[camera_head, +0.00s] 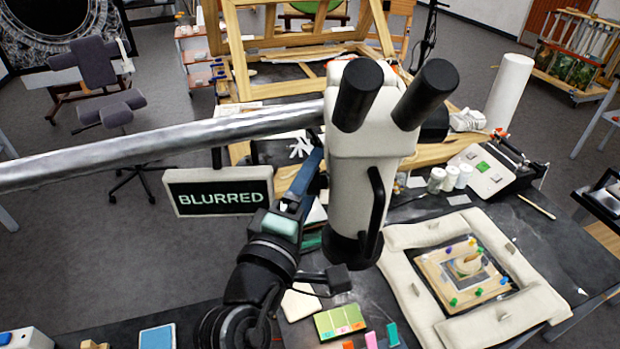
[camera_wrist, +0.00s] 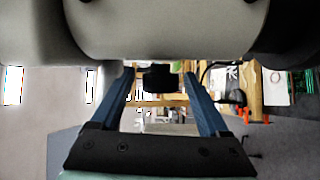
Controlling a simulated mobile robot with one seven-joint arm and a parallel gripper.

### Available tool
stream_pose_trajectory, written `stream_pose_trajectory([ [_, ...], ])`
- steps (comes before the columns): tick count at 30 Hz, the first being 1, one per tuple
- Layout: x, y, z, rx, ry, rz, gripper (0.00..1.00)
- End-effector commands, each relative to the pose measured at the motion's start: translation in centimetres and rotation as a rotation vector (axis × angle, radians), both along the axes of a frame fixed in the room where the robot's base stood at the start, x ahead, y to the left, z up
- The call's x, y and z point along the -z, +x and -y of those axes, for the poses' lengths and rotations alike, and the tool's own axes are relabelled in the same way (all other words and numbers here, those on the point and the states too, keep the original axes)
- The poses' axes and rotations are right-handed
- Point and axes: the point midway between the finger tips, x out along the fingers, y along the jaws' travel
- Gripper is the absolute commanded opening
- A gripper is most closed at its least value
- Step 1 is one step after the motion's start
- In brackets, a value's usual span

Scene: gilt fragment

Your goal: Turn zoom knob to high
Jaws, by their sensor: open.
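The microscope (camera_head: 362,185) is a white body with two black eyepieces, hung on a silver boom arm (camera_head: 160,155). A sign (camera_head: 222,191) beside it reads "BLURRED". My gripper (camera_head: 314,168) is at the left side of the microscope body, its blue fingers pointing up along it. In the wrist view my gripper (camera_wrist: 158,76) is open, with a blue finger on each side. A black knob-like part (camera_wrist: 160,80) shows between the fingertips, with visible gaps to both fingers. I cannot read its setting. The white body fills the top of that view.
A padded frame (camera_head: 412,285) holds a small wooden piece with coloured pins (camera_head: 465,268) on the dark table at right. White jars (camera_head: 450,178) and a wooden easel (camera_head: 240,60) stand behind. Open floor shows at left.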

Motion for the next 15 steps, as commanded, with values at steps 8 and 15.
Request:
stream_pose_trajectory([
  [8, 0.00, -0.03, -0.03, 0.000, 0.000, 0.000, 0.32],
  [15, 0.03, -0.04, -0.05, -0.001, 0.000, -0.001, 0.00],
])
